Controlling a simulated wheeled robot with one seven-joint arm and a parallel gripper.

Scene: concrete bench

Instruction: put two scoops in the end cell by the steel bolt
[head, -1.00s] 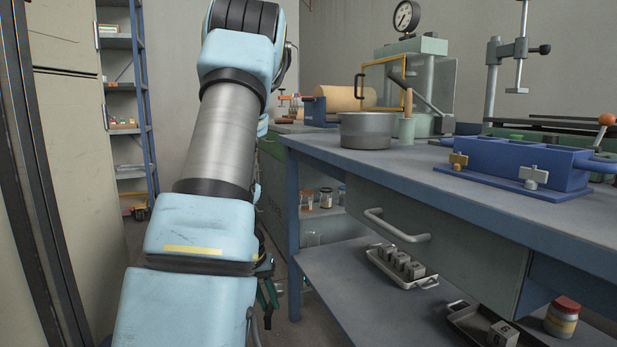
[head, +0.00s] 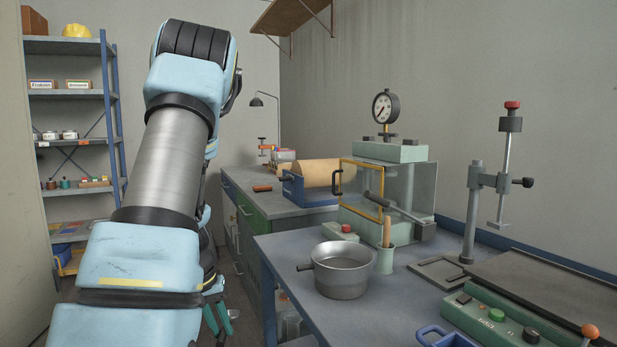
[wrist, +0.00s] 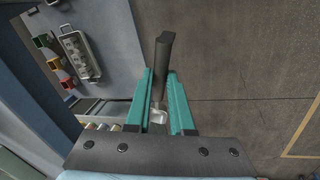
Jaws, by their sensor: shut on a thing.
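My gripper (wrist: 158,108) has teal fingers and is shut on a dark handle (wrist: 164,62), with a small pale metal part between the fingers; it looks like a scoop, but its bowl is not clear. In the head view my gripper (head: 215,318) hangs low, beside the bench and below its top. A blue piece (head: 437,338), seemingly the near-left end of the blue mould, shows at the bottom edge. The mould's cells and its steel bolt are out of view. A grey metal pan (head: 342,272) stands on the bench; its contents cannot be told.
A pale green cup (head: 386,260) with a wooden handle stands beside the pan. Behind are a press with a gauge (head: 385,107) and a stand (head: 472,215). A green control box (head: 490,318) is at right. The wrist view shows a tray of grey cubes (wrist: 93,72) and open floor.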

